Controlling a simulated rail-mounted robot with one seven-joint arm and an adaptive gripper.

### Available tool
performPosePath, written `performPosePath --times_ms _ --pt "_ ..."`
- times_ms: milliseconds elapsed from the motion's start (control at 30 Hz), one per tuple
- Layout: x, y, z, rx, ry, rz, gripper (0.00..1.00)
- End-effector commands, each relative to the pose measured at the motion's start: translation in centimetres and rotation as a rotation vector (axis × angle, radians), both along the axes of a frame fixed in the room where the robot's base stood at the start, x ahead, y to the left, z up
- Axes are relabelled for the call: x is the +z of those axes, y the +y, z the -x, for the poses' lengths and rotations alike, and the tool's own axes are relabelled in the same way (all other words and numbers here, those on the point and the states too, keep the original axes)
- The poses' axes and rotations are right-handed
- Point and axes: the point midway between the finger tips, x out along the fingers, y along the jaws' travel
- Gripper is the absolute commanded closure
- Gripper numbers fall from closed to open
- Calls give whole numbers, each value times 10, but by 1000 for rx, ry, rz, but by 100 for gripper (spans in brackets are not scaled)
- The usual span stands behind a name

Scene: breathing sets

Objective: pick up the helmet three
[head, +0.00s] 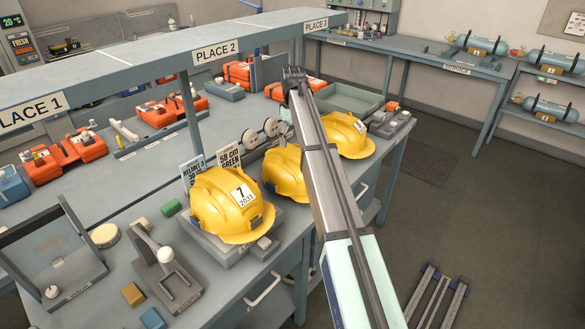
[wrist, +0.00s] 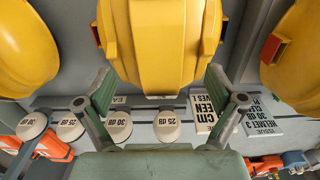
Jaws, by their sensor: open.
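Three yellow helmets sit in a row on the bench. In the head view, the left helmet (head: 232,205) bears a "7 2031" label, the middle helmet (head: 284,172) is partly hidden by my arm, and the right helmet (head: 346,135) stands beyond it. A card reading "HELMET 3" (head: 193,173) stands behind the left helmet; I cannot tell which helmet is number three. In the wrist view, my gripper (wrist: 160,76) is open, its fingers spread across the near edge of the middle helmet (wrist: 160,35). I see no grip on it.
A "58 cm GREEN" card (head: 229,158) stands behind the helmets. Round ear-muff pieces marked in dB (wrist: 118,125) line up behind the middle helmet. A mirror stand (head: 55,250) is at the left, and an overhead shelf (head: 150,60) with PLACE labels runs above the bench.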

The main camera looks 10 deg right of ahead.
Motion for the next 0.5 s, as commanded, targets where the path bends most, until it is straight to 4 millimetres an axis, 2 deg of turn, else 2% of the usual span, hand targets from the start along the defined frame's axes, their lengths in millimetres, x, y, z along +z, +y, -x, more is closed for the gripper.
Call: performPosePath --times_ms 167,400,500 --pt "-14 1 0 0 1 0 6" --pt "-44 1 -1 0 1 0 6" --pt "-49 1 -1 0 0 0 6"
